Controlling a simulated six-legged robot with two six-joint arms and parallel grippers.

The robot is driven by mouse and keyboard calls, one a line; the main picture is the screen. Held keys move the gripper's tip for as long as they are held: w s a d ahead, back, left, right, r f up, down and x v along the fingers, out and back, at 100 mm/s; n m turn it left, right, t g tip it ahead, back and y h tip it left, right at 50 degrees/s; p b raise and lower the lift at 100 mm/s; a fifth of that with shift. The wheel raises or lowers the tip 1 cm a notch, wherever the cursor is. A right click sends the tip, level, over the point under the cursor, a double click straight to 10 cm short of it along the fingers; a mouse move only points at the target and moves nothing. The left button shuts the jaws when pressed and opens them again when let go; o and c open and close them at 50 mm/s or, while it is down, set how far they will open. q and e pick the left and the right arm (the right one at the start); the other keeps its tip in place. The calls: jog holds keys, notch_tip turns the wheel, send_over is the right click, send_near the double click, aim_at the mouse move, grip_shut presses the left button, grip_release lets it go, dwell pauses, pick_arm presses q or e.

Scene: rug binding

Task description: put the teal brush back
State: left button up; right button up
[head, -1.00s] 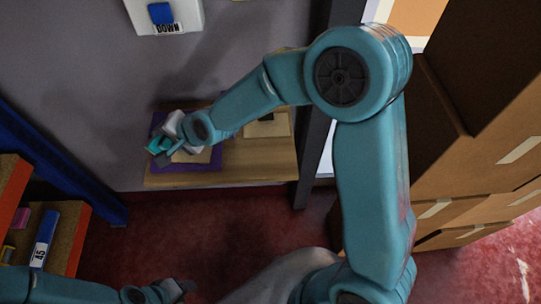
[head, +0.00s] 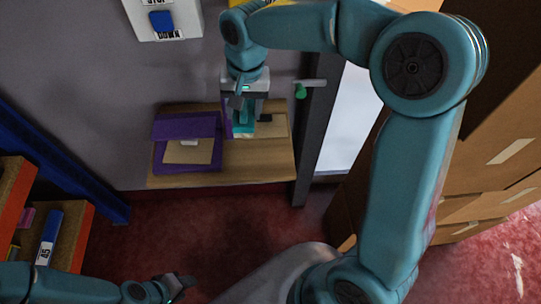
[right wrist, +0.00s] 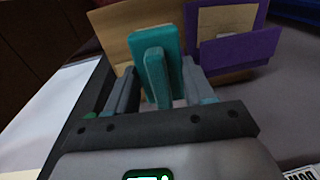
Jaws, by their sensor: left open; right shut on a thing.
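The teal brush (head: 243,128) is in my right gripper (head: 244,108), which is shut on it and points down above the right part of a wooden shelf (head: 235,166). In the right wrist view the brush (right wrist: 157,72) stands up between the two fingers. A purple holder (head: 161,130) with a tan panel is on the shelf's left part. A tan holder (head: 272,129) with a dark slot is on its right part, beside and partly behind the brush. I cannot tell whether the brush touches it. My left gripper (head: 180,284) is open and empty at the bottom, low over the floor.
A wall panel with a blue switch (head: 161,21) marked DOWN is above. A dark door frame with a green-tipped handle (head: 302,91) stands right of the shelf. Cardboard boxes (head: 480,150) fill the right side. A rack with a blue binder (head: 49,236) is at left.

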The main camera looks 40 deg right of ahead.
jog(key=s+d+r+h, duration=0.1)
jog(key=s+d+r, duration=0.1)
jog(key=s+d, duration=0.1)
jog(key=shift+s+d+r+g, duration=0.35)
jog(key=shift+d+r+g, duration=0.05)
jog(key=shift+d, duration=0.35)
notch_tip(320, 180, down, 20)
jog(key=shift+d+r, duration=0.1)
jog(key=shift+r, duration=0.1)
jog(key=o, duration=0.9)
jog(key=shift+o, duration=0.2)
notch_tip(320, 180, up, 12)
